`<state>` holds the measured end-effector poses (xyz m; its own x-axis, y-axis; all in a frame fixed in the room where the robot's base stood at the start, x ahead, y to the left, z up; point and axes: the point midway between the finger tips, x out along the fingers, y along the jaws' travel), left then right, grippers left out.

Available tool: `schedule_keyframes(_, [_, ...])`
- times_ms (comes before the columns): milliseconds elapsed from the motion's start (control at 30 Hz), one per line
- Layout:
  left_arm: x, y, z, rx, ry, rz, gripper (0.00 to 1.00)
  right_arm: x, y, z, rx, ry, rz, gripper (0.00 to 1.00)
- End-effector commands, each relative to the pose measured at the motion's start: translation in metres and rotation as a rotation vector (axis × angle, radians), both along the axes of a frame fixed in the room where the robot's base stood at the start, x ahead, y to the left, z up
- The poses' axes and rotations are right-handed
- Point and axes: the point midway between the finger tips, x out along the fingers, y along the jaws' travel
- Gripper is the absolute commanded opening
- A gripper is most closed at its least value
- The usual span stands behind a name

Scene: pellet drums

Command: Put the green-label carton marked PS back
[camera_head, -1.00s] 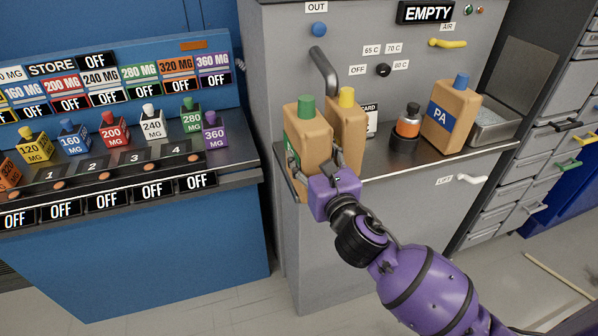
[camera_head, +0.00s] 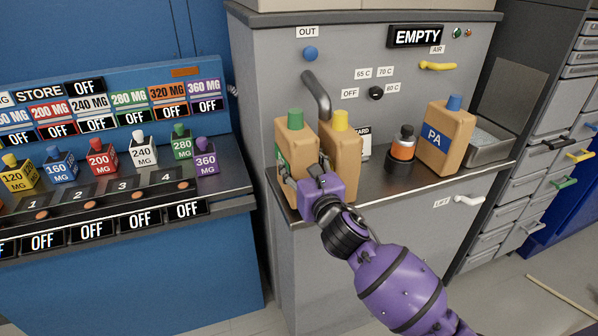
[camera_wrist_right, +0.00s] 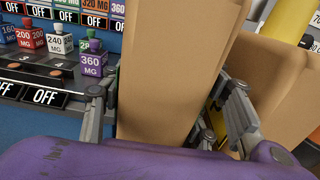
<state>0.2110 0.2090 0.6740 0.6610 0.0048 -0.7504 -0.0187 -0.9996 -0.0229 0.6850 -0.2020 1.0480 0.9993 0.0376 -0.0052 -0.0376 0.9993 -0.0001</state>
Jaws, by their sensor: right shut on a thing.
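The carton with a green cap and green label (camera_head: 296,145) is upright at the left end of the steel counter. My right gripper (camera_head: 306,176) is shut on it, low on its sides. In the right wrist view, the plain tan carton (camera_wrist_right: 165,65) fills the space between the two fingers (camera_wrist_right: 165,110). I cannot tell whether its base touches the counter, and its marking is not readable. A yellow-capped carton (camera_head: 342,155) stands close on its right. My left gripper is not in view.
A blue-label PA carton (camera_head: 445,138) and an orange bottle with a black cap (camera_head: 404,145) stand farther right on the counter (camera_head: 370,182). A curved pipe (camera_head: 318,95) hangs just behind the held carton. Colored dose bottles (camera_head: 102,157) line the blue console at left.

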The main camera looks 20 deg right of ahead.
Motion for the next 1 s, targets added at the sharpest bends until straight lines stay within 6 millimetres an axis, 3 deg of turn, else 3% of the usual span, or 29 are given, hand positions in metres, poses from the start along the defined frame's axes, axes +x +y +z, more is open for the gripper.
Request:
schedule_keyframes(33, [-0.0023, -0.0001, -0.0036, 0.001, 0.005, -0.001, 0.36, -0.0004, 0.0001, -0.0127, 0.004, 0.005, -0.001, 0.0])
schedule_keyframes(100, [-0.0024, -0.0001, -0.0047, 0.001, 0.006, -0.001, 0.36, -0.0003, -0.0002, -0.0181, 0.002, 0.003, -0.001, 0.0])
schedule_keyframes(467, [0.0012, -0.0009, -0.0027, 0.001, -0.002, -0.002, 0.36, -0.0002, -0.0001, -0.0202, 0.0, 0.001, 0.0, 0.0])
schedule_keyframes(500, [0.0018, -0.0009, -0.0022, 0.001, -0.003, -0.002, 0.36, -0.0002, -0.0001, -0.0199, 0.0, 0.0, 0.0, 0.59])
schedule_keyframes(633, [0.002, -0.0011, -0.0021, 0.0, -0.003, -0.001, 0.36, -0.0002, -0.0001, -0.0196, 0.0, 0.0, 0.0, 0.74])
schedule_keyframes(1000, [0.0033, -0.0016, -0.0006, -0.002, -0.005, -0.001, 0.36, -0.0002, 0.0001, -0.0147, 0.0, -0.002, 0.0, 0.74])
